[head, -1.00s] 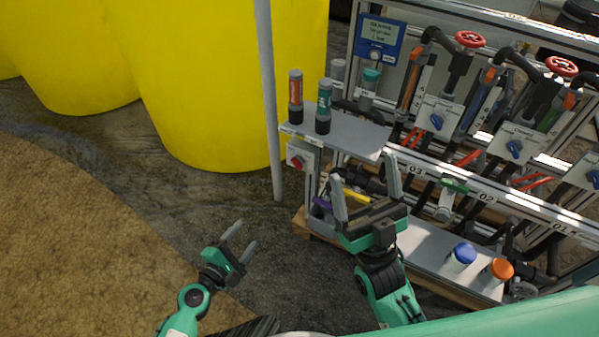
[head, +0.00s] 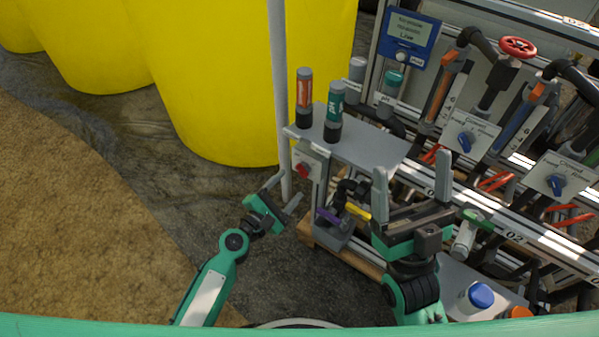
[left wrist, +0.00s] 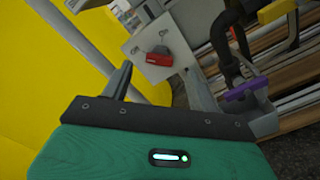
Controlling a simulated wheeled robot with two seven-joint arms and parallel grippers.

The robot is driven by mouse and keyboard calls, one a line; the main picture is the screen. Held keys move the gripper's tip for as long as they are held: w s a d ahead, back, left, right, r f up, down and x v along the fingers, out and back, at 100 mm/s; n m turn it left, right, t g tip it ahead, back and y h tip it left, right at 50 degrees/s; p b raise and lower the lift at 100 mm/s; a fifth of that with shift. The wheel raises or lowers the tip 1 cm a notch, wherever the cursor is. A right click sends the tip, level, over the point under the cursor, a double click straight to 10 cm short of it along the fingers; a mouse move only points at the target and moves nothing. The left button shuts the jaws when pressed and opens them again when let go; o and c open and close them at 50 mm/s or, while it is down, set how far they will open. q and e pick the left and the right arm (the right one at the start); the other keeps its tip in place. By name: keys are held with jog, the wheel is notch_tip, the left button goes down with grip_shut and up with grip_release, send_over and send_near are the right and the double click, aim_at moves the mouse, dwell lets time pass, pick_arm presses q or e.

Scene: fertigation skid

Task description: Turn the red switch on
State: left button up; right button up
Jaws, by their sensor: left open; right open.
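The red switch (head: 303,171) is a small red knob on a light grey box (head: 312,160) under the left end of the grey shelf. In the left wrist view the red switch (left wrist: 158,57) sits on its pale plate, ahead of and between the fingers. My left gripper (head: 284,194) is open and empty, a little below and left of the switch, not touching it. It also shows in the left wrist view (left wrist: 160,92). My right gripper (head: 412,184) is open and empty in front of the rack, right of the switch.
A grey post (head: 280,90) stands just left of the switch box. A grey shelf (head: 360,142) holds orange and teal bottles. A purple-handled valve (head: 327,216) and yellow handle (head: 357,212) lie below right. Yellow tanks (head: 240,80) fill the left back. Floor at lower left is clear.

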aim_at(301, 173)
pick_arm(q)
jog(key=x, duration=0.4)
jog(key=shift+w+d, duration=0.1)
jog(key=shift+w, duration=0.15)
jog(key=shift+w+d, duration=0.4)
jog(key=shift+w, duration=0.1)
jog(key=c, duration=1)
